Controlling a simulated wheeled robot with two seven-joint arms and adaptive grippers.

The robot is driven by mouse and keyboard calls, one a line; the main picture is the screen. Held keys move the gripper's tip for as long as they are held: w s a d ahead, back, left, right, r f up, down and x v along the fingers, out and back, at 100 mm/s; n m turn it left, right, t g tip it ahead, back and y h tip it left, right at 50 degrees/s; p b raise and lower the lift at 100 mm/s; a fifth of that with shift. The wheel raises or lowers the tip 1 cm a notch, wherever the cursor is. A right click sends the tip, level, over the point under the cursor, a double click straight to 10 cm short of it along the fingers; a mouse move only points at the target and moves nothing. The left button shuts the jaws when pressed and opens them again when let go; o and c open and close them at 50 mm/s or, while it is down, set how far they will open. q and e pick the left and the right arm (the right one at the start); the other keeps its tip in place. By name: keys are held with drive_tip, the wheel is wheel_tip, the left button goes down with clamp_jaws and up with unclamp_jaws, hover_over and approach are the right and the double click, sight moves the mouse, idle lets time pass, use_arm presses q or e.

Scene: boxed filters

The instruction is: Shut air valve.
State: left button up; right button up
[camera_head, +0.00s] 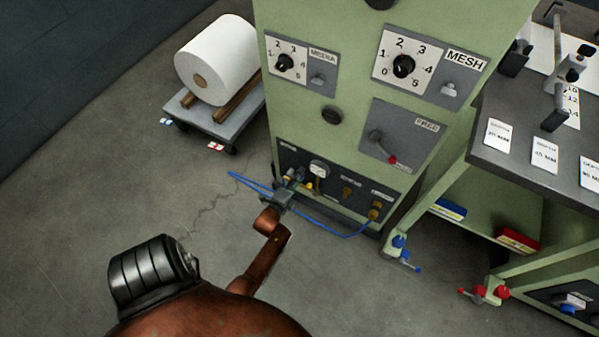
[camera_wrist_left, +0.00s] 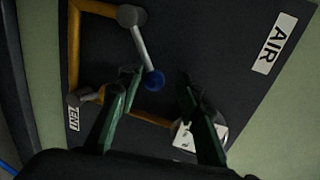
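The air valve panel (camera_head: 335,190) is the dark plate low on the green machine. In the left wrist view its AIR label (camera_wrist_left: 273,43) is at upper right. The valve lever (camera_wrist_left: 141,42) is a grey rod with a blue ball knob (camera_wrist_left: 154,79), running from a hub on the yellow pipe (camera_wrist_left: 73,45). My left gripper (camera_head: 294,182) is in front of the panel's left part. In the left wrist view its dark green fingers (camera_wrist_left: 160,82) are spread apart, with the knob between them, nearer the left fingertip. Whether a finger touches the knob I cannot tell. My right gripper is out of view.
A white gauge (camera_wrist_left: 207,136) is partly behind the right finger. A blue hose (camera_head: 325,231) loops below the panel. A cart with a white roll (camera_head: 217,60) stands left of the machine, and a workbench (camera_head: 540,150) stands at right. Open floor (camera_head: 130,170) lies at left.

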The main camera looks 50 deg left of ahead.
use_arm(q)
wheel_tip(320, 180, up, 5)
drive_tip(key=shift+w+d, duration=0.1)
idle(0.3)
